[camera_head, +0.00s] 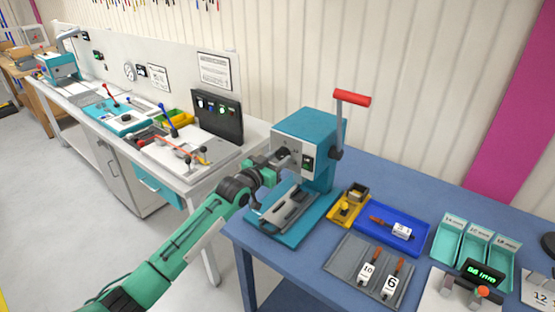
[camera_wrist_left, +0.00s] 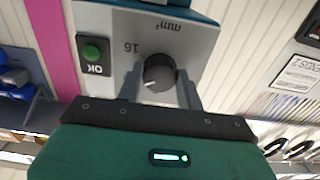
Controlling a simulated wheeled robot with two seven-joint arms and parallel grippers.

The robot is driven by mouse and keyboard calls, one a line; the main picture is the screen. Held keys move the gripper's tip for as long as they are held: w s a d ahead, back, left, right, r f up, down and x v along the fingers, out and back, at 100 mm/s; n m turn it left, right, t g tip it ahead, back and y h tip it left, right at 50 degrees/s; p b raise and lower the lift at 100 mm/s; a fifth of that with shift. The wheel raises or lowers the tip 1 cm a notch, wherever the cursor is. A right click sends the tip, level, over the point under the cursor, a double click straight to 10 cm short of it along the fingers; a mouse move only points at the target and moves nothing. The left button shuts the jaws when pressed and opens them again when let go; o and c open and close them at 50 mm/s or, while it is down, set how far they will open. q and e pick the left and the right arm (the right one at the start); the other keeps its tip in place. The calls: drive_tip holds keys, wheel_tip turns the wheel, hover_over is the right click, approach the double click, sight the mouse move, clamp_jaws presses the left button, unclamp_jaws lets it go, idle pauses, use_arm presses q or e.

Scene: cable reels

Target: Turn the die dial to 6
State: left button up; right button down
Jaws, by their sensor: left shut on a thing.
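The teal crimping press (camera_head: 312,140) stands on the blue bench, with a red-handled lever at its top right. Its die dial (camera_wrist_left: 159,72) is a round dark knob on the grey front panel. The wrist view is upside down; a "16" shows beside the dial, and a small pale mark shows on the knob's lower left. The 6 marking is not visible on the panel. My left gripper (camera_head: 281,156) is at the press front, its fingers on both sides of the dial and shut on it. My right gripper is not in view.
A green OK button (camera_wrist_left: 92,52) is beside the dial. On the bench are a yellow tray (camera_head: 345,212), a blue tray (camera_head: 418,243), a grey mat (camera_head: 342,262) with tags "10" and "6", and teal bins (camera_head: 449,240). A white workbench (camera_head: 190,180) stands to the left.

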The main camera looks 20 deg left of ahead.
use_arm(q)
drive_tip(key=shift+n, duration=0.3)
drive_tip(key=n, duration=0.5)
drive_tip(key=n+p, duration=0.1)
drive_tip(key=n, duration=0.5)
drive_tip(key=shift+n+p, duration=0.3)
idle(0.5)
drive_tip(key=o, duration=1)
drive_tip(key=shift+s, duration=0.2)
